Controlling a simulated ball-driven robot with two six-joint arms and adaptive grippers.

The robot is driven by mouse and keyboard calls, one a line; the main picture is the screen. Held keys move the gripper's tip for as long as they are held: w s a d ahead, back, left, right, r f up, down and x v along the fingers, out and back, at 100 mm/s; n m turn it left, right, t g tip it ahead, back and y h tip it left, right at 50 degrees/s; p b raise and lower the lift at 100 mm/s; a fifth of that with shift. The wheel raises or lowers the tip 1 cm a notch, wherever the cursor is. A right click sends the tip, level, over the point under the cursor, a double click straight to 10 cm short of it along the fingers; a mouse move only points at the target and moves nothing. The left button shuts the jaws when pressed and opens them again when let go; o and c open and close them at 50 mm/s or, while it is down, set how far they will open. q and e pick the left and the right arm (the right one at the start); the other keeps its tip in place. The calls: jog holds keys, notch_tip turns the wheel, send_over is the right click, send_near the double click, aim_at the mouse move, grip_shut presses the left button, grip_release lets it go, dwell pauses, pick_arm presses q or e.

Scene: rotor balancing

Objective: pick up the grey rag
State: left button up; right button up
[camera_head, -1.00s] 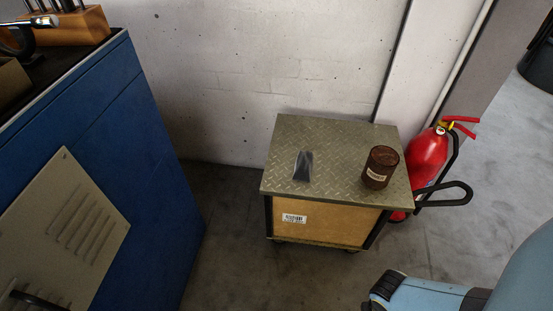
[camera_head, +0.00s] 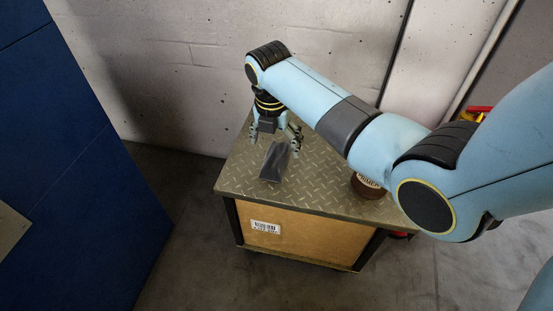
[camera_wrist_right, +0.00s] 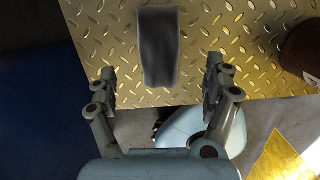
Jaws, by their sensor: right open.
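The grey rag (camera_head: 274,161) lies folded on the diamond-plate top of a small cart (camera_head: 312,190). In the right wrist view the rag (camera_wrist_right: 159,45) lies ahead of the fingers, in line with the gap between them. My right gripper (camera_head: 274,138) points down over the cart top, just behind the rag in the head view. Its fingers are spread and empty in the right wrist view (camera_wrist_right: 160,88). I cannot tell the exact height of the fingertips above the plate. My left gripper is not in view.
A brown primer can (camera_head: 367,187) stands on the cart to the right of the rag, partly hidden by my right arm. A blue cabinet (camera_head: 75,170) stands at left, and a wall (camera_head: 180,60) rises behind the cart.

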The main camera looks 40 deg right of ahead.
aim_at(276, 153)
jog(key=shift+f, duration=0.4)
jog(key=f+b, duration=0.1)
jog(key=f, duration=0.1)
jog(key=f+b, duration=0.1)
jog(key=f, duration=0.1)
jog(key=shift+w+d+b, duration=0.15)
jog(key=shift+d+b, duration=0.05)
jog(key=shift+b, duration=0.1)
jog(key=shift+w+d+f, duration=0.1)
jog(key=shift+f, duration=0.4)
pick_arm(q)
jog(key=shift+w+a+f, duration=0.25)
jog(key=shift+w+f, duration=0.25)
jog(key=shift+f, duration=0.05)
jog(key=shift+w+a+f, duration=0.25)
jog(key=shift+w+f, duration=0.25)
pick_arm(e)
jog(key=shift+r, duration=0.1)
jog(key=c, duration=1.2)
jog(key=shift+r, duration=0.1)
